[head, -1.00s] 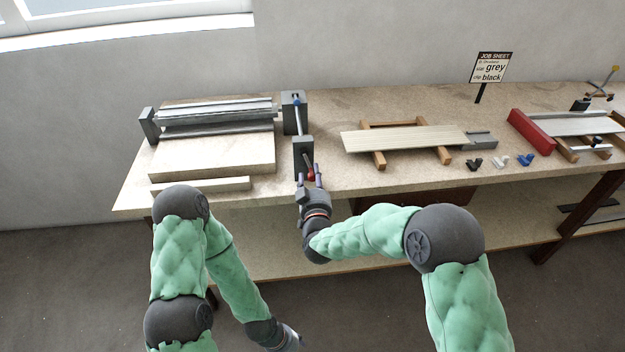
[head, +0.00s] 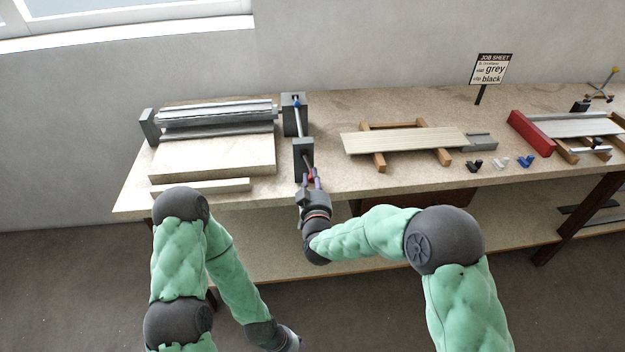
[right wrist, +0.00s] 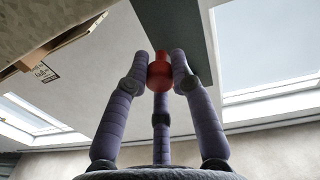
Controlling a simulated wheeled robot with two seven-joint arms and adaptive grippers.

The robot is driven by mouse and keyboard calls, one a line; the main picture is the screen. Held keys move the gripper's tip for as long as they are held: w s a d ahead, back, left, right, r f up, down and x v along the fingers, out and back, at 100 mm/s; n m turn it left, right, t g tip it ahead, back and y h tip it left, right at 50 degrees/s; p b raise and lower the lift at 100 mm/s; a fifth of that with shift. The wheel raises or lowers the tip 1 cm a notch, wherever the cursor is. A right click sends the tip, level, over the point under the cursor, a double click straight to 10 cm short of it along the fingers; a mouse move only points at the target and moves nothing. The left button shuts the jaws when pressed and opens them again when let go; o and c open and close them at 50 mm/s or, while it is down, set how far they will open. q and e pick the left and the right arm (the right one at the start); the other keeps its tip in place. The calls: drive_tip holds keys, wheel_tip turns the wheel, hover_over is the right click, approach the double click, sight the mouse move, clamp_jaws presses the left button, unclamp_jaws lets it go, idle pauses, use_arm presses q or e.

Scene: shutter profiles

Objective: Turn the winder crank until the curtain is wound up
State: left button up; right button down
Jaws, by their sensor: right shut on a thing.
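The winder (head: 303,152) is a dark grey block near the front of the bench, with a rod running back from it to a second grey block (head: 290,118). The crank's red knob (head: 311,176) is between the fingers of my right gripper (head: 313,180), which is shut on it. In the right wrist view the red knob (right wrist: 160,76) sits between the purple fingertips. The curtain (head: 217,108) is a grey slatted roll along a roller at the back left. My left gripper (head: 290,342) hangs low at the bottom, mostly hidden, so its opening is unclear.
A pale slat (head: 405,138) lies on wooden supports mid-bench. Black, white and blue clips (head: 499,161) lie to its right. A red block (head: 530,132) and a job sheet sign (head: 491,68) stand farther right. A pale board (head: 210,158) lies before the roll.

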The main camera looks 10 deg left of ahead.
drive_tip(key=shift+w+d+r+n, duration=0.1)
drive_tip(key=shift+d+r+n, duration=0.1)
drive_tip(key=shift+n, duration=0.2)
drive_tip(key=shift+w+d+r+n+p, duration=0.1)
drive_tip(key=shift+d+r+n+p, duration=0.25)
drive_tip(key=shift+n, duration=0.45)
wheel_tip(320, 180, up, 9)
drive_tip(key=d+n+y+p, duration=0.1)
drive_tip(key=n+p, duration=0.6)
drive_tip(key=n, duration=1.3)
drive_tip(key=shift+w+d+n, duration=0.2)
drive_tip(key=shift+n, duration=0.1)
drive_tip(key=shift+f, duration=0.1)
drive_tip(key=c, duration=1)
unclamp_jaws()
drive_tip(key=shift+a+f, duration=0.1)
drive_tip(key=shift+a, duration=0.05)
drive_tip(key=shift+c, duration=0.2)
